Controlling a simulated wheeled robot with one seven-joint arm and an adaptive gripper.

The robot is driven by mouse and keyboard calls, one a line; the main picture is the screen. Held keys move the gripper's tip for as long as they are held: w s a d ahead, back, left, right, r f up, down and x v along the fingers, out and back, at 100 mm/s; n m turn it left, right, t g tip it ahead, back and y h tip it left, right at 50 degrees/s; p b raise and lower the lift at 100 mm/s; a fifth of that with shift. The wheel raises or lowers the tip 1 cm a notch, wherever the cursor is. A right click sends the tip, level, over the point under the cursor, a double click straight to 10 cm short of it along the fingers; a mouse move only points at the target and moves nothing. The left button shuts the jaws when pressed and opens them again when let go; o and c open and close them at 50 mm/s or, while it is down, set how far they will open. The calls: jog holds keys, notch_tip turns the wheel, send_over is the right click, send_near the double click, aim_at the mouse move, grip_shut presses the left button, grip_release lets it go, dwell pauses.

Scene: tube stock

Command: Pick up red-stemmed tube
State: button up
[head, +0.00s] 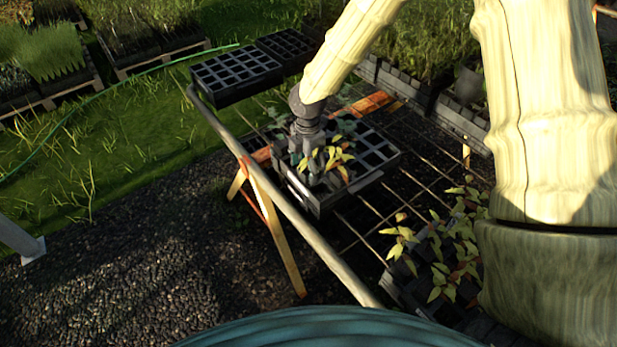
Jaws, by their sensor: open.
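My gripper (308,150) points down over a black cell tray (378,157) on the wire bench. Its fingers are small and dark, partly lost among leaves, and are open. Seedlings with yellow-green leaves (334,157) stand in the tray right at the gripper, with some darker leaves beside them. A reddish tint shows among the yellow leaves, but I cannot tell which plant is the red-stemmed tube. The stems and tubes between the fingers are hidden, and I cannot tell whether the gripper touches any.
A wire-mesh bench with a front rail (290,215) holds the tray. Empty cell trays (235,75) lie at the back left. More leafy seedlings (440,250) stand at the lower right, near my arm. Dense grassy trays (425,45) stand behind. Some mesh is bare.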

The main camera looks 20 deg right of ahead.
jog(key=shift+f, duration=0.65)
jog(key=c, duration=1.2)
jog(key=shift+r, duration=0.2)
